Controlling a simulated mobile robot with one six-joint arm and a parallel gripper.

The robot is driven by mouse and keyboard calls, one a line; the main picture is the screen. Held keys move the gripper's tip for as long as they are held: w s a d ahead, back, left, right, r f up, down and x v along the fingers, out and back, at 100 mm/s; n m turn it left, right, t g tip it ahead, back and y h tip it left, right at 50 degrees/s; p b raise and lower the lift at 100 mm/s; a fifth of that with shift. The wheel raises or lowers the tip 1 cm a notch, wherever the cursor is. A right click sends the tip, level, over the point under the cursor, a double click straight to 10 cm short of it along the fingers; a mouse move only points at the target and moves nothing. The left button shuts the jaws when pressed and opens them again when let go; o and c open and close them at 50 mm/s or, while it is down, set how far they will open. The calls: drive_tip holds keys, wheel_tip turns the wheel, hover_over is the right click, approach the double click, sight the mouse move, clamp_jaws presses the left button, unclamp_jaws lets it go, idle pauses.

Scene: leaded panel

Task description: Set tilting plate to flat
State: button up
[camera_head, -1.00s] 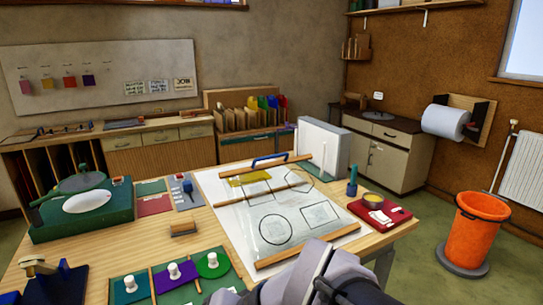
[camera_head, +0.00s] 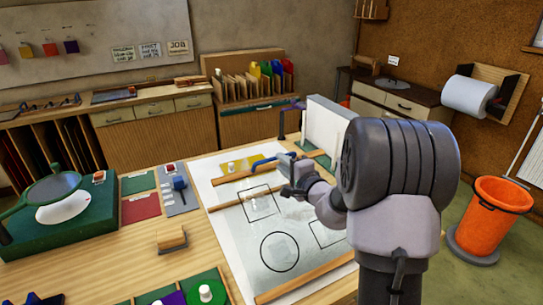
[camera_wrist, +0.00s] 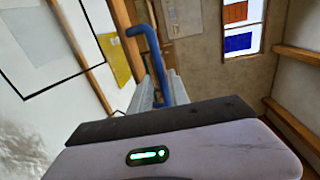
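A white slab (camera_head: 328,128) stands upright at the back right of the bench, partly hidden by my arm. I cannot tell for sure which part is the tilting plate. My gripper (camera_head: 288,163) is over the back of the sheet, close to the handle.
A yellow glass piece (camera_head: 242,163) lies near the back strip. A green box with a round lens (camera_head: 60,200) stands at the left. A wooden block (camera_head: 172,238) sits left of the sheet. An orange bin (camera_head: 490,215) stands on the floor at the right.

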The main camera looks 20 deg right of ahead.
drive_tip(key=w, duration=0.6)
drive_tip(key=shift+w+a+f, duration=0.15)
drive_tip(key=shift+w+f, duration=0.15)
drive_tip(key=shift+w, duration=0.1)
clamp_jaws()
idle(0.9)
